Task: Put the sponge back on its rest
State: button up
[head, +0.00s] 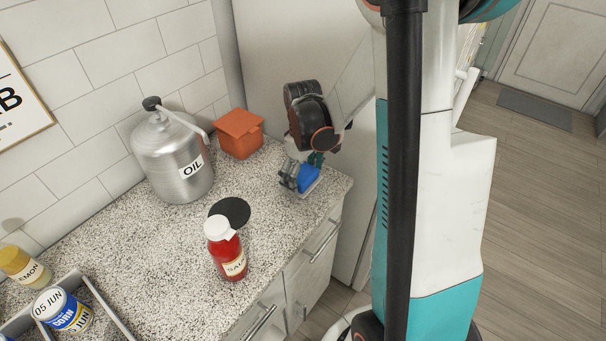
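The blue sponge (309,178) is near the right end of the speckled counter, by its front edge. A thin pale grey piece (302,193) shows at its lower edge; it may be the rest, but I cannot tell whether the sponge sits on it. My gripper (302,171) reaches down at the sponge, with grey finger parts at its left and a dark teal part just behind it. The sponge and the wrist hide part of the fingers, so I cannot tell whether they grip the sponge or only stand around it.
An orange lidded box (240,134) and a metal oil can (172,160) stand behind to the left. A black round mat (230,212) and a red sauce bottle (225,250) are nearer. The counter's middle is mostly clear.

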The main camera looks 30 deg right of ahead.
aim_at(301, 174)
notch_tip(301, 174, up, 12)
jog(key=p, duration=0.4)
jog(key=shift+r, duration=0.2)
dwell(0.5)
jog(key=s+a+r+t+b, duration=0.1)
jog(key=s+a+r+t, duration=0.25)
jog(key=a+r, duration=0.7)
jog(key=s+a+f+m+t, duration=0.1)
jog(key=s+m, duration=0.1)
jog(key=s, duration=0.2)
jog(key=s+a+f+m+t+b, duration=0.1)
jog(key=s+a+t, duration=0.1)
jog(key=s, duration=0.3)
jog(key=shift+a+f+m, duration=0.25)
jog(key=shift+a+m, duration=0.05)
jog(key=shift+m, duration=0.1)
jog(key=shift+t, duration=0.25)
